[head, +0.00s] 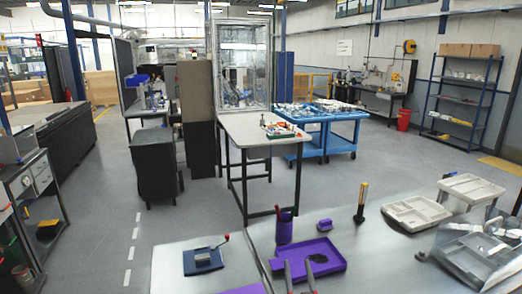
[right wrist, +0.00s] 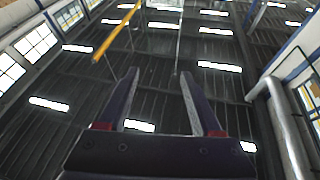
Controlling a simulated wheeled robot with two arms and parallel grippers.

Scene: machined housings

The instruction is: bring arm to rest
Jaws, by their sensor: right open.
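My right gripper (head: 298,266) shows at the bottom middle of the head view, its two fingers pointing up in front of the purple tray. In the right wrist view the same gripper (right wrist: 158,75) is open, with nothing between its fingers; only the ceiling lies beyond them. My left gripper is not in view. A grey machined housing (head: 468,258) stands at the right end of the workbench, partly cut off by the frame edge. Pale grey trays or housings (head: 416,212) (head: 470,187) lie behind it.
The purple tray (head: 335,262) holds a small dark part. Behind it stand a purple cup (head: 284,230), a small purple block (head: 325,224) and an upright yellow-and-black tool (head: 361,203). A dark blue fixture with a red-knobbed lever (head: 203,259) is at left. The bench centre right is clear.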

